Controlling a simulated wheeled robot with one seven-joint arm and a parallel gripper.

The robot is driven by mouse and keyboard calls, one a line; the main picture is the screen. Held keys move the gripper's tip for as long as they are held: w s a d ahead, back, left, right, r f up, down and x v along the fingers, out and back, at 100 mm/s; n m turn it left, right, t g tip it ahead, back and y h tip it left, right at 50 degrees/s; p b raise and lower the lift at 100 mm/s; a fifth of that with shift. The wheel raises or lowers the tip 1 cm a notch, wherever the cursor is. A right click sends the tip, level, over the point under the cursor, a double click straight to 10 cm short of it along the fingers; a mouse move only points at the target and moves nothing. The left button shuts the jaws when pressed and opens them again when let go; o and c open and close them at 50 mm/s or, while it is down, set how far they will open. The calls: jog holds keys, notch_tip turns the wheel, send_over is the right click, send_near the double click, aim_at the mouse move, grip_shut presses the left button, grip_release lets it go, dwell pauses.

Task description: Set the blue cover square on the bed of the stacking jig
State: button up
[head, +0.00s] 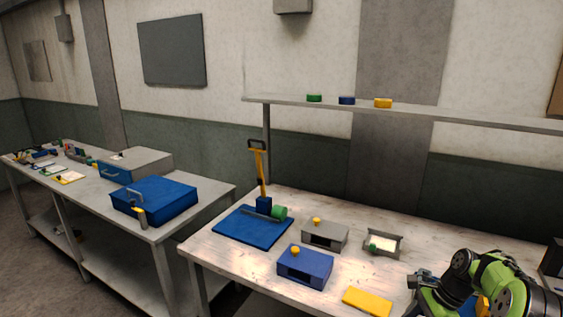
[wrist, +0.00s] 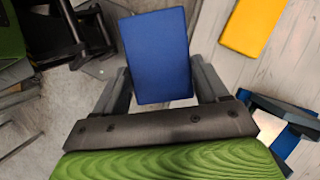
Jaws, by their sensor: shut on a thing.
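The blue cover (wrist: 155,55) is a flat blue rectangle, held between the two dark fingers of my gripper (wrist: 160,80) in the wrist view. It sticks out beyond the fingertips, over the table's edge area. In the head view my green and black arm is at the lower right, and I cannot make out the cover there. A dark-edged fixture with a pale and blue inside (wrist: 280,125) shows at the right of the wrist view, apart from the cover and partly cut off. It may be the stacking jig, but I cannot tell for certain.
A yellow plate (head: 367,302) lies near the table's front edge. Behind it stand a blue box (head: 305,268), a grey box (head: 325,238) and a small grey tray (head: 398,251). A blue base (head: 240,232) with a yellow lever stands at the left. Bare tabletop lies between them.

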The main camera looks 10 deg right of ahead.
jog(key=w+a+f+n+g+h, duration=0.1)
jog(key=a+f+n, duration=0.3)
jog(key=a+n, duration=0.6)
jog(key=w+a+f+n+g+h, duration=0.2)
jog(key=a+f+n+g+h, duration=0.1)
jog(key=a+n, duration=0.6)
jog(key=a+f+g, duration=0.1)
jog(key=a+f, duration=0.1)
jog(key=a, duration=0.1)
jog(key=shift+w+a+n, duration=0.2)
jog(key=shift+a+n, duration=0.2)
jog(key=shift+f, duration=0.15)
